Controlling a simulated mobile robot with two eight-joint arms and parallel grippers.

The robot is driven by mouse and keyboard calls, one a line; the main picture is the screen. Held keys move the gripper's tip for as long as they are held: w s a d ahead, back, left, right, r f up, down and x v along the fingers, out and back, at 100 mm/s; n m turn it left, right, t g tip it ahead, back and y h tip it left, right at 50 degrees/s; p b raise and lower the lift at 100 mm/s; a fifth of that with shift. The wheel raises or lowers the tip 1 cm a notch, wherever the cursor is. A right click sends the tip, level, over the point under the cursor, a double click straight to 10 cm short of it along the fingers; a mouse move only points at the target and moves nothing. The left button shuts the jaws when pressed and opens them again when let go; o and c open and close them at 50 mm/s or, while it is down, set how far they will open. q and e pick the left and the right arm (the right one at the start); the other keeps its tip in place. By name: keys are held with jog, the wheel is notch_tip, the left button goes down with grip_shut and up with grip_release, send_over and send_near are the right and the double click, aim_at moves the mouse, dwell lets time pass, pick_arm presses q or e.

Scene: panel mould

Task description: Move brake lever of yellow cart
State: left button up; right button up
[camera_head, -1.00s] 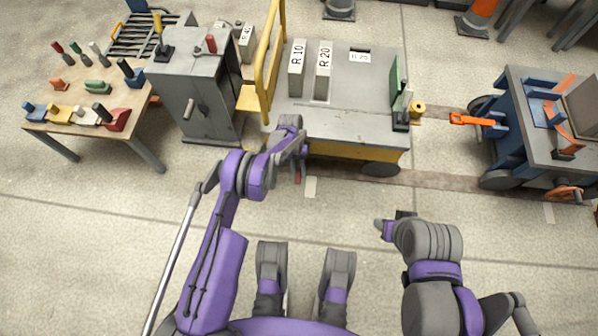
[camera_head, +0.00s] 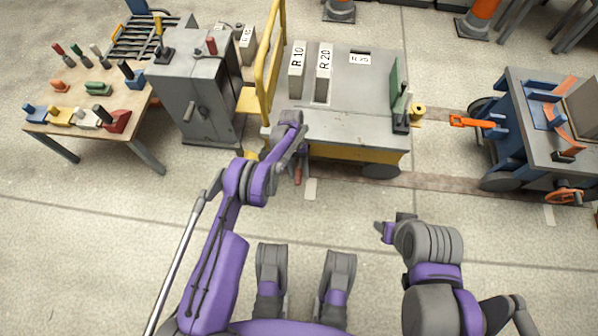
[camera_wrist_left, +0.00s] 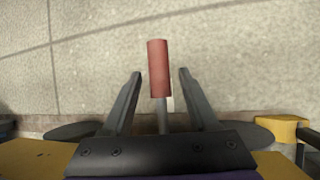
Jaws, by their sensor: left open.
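The yellow cart (camera_head: 352,128) has a grey top and a yellow side and stands at the upper middle of the head view. Its brake lever (camera_head: 298,174) has a red grip and sticks out low at the near left side. In the left wrist view the red grip of the lever (camera_wrist_left: 158,62) lies between the two dark fingers of my left gripper (camera_wrist_left: 160,76), with a gap on each side. My left gripper is open, and in the head view the wrist partly hides the lever. My right gripper (camera_head: 385,232) is low at the right, away from the cart; its fingers are unclear.
A grey cabinet (camera_head: 172,95) with levers stands left of the cart. A wooden table (camera_head: 75,105) with coloured handles is further left. A blue cart (camera_head: 505,130) with an orange hitch is at the right. The floor in front is clear.

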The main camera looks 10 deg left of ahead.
aim_at(299, 171)
pick_arm(q)
notch_tip(299, 171, up, 10)
jog(key=p, duration=0.2)
jog(key=shift+p, duration=0.35)
